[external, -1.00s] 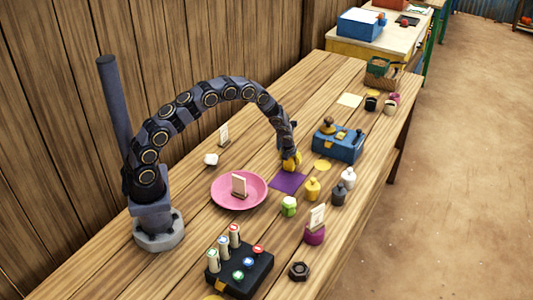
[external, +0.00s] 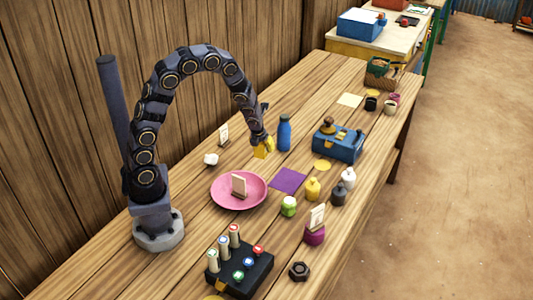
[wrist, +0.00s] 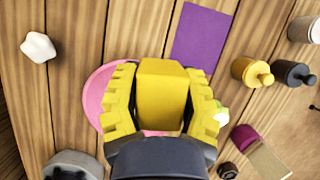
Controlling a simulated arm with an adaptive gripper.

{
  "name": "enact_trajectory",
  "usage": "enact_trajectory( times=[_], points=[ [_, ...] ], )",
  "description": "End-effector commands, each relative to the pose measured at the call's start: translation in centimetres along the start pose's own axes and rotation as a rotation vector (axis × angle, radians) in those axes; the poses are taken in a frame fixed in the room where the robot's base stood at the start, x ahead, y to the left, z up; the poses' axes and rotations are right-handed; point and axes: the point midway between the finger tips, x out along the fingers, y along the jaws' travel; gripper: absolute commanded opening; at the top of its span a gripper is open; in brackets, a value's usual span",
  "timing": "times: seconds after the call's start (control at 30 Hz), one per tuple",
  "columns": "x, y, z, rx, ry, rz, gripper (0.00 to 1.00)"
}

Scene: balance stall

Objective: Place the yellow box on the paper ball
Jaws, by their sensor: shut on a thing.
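My gripper (external: 262,148) is shut on the yellow box (wrist: 161,92) and holds it above the table, behind the pink plate in the external view. In the wrist view the box sits between the yellow fingers. The paper ball (external: 211,159) is a small white crumpled lump on the table, left of my gripper, and it also shows at the upper left of the wrist view (wrist: 38,47). The box and the ball are apart.
A pink plate (external: 222,198) holding a card stands in front of the ball. A purple mat (external: 288,180) lies bare. Several small bottles stand further right.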

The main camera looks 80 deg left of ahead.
Motion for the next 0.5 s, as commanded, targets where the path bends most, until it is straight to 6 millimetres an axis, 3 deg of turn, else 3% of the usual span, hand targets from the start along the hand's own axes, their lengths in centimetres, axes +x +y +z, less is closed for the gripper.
enact_trajectory(
  times=[0.3, 0.37, 0.5],
  points=[
    [-0.6, 1.2, -0.5, -0.039, 0.006, 0.016, 0.09],
    [-0.4, 2.3, -0.1, -0.102, 0.012, 0.041, 0.09],
    [0.1, 6.7, 1.0, -0.375, 0.028, 0.142, 0.09]
  ],
)
